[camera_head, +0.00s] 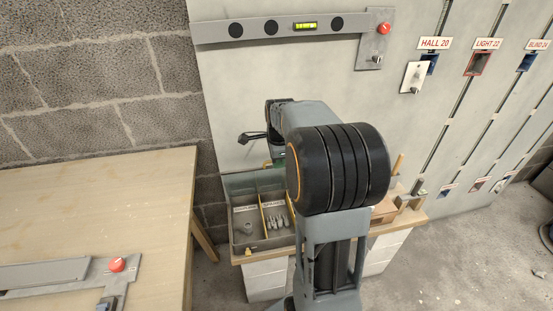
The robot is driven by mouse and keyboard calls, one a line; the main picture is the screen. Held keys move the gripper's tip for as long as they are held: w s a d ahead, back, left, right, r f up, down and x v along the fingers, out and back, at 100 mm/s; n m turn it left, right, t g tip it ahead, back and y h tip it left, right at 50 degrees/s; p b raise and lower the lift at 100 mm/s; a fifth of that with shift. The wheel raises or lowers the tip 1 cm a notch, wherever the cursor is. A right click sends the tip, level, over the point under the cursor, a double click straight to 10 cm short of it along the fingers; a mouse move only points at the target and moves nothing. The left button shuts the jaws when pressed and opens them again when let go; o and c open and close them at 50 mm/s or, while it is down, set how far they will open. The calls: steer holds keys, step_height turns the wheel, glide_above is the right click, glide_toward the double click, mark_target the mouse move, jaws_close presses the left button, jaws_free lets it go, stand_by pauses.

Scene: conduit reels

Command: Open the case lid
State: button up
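A grey case (233,232) stands on a small bench below the wall panel. Compartments with yellow dividers show inside it, with small grey fittings and labels, so its visible front part is uncovered. A grey upright face stands at its back; I cannot tell whether this is the lid. My gripper (256,137) is only partly visible, as dark parts above the back of the case, left of my arm. My arm hides the right side of the case. Whether the gripper touches anything or holds anything cannot be seen.
A wooden table (90,215) at left carries a metal bracket with a red knob (117,264). The panel (300,80) bears a spirit level (270,28) and labelled slots. The small bench (405,222) holds wooden pieces at right. Floor is clear at lower right.

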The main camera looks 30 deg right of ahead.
steer(key=shift+o, duration=1)
step_height(320, 180, up, 14)
steer(key=s+p, duration=0.2)
steer(key=shift+s+a+f, duration=0.15)
steer(key=shift+a+f, duration=0.05)
steer(key=shift+a, duration=0.25)
